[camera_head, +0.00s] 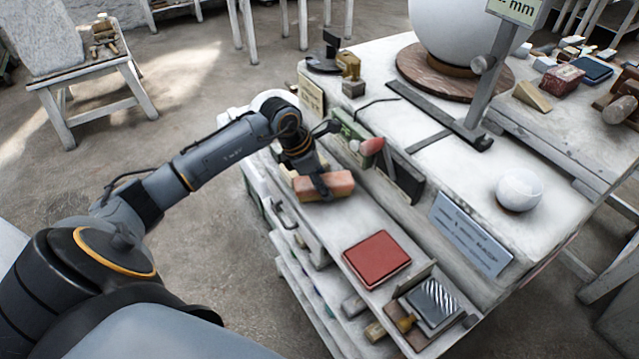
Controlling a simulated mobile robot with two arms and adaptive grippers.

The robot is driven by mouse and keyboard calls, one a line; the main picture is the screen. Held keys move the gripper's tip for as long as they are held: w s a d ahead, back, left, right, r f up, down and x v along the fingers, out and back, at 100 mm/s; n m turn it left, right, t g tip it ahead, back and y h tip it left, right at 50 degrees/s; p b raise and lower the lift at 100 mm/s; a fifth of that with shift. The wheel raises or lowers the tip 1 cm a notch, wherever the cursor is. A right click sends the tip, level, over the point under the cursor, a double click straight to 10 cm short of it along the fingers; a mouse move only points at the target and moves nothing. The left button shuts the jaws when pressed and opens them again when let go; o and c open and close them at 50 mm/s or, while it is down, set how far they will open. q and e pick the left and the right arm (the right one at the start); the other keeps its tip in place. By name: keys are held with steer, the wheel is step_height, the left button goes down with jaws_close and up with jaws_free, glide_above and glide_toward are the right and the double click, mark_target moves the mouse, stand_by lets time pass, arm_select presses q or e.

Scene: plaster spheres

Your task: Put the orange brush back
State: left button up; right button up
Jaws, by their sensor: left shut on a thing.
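The brush is over the lower ledge at the front of the white workbench (345,218). I cannot tell whether its underside touches the ledge. Part of the brush is hidden behind the gripper fingers. My right gripper is not in view.
A red pad (377,259) and an open box (430,302) sit nearer on the ledge. A green block (350,128) and a dark block (402,176) stand along the step behind.

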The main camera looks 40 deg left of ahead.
arm_select(q)
steer(key=shift+w+f, duration=0.15)
steer(key=shift+f, duration=0.1)
steer(key=shift+w+a+f, duration=0.1)
steer(key=shift+a+f, duration=0.05)
steer(key=shift+a, duration=0.05)
steer(key=o, duration=1)
steer(key=shift+d, duration=0.1)
steer(key=shift+c, duration=0.2)
steer(key=shift+o, duration=1.3)
steer(key=shift+d, duration=0.15)
steer(key=shift+a+r, duration=0.25)
steer(key=shift+r, duration=0.25)
steer(key=b+v, duration=0.2)
steer(key=v, duration=0.8)
steer(key=shift+s+r, duration=0.2)
steer(key=shift+s, duration=0.05)
steer(key=shift+s+a+r, duration=0.1)
steer(key=shift+s+r, duration=0.05)
steer(key=shift+r, duration=0.25)
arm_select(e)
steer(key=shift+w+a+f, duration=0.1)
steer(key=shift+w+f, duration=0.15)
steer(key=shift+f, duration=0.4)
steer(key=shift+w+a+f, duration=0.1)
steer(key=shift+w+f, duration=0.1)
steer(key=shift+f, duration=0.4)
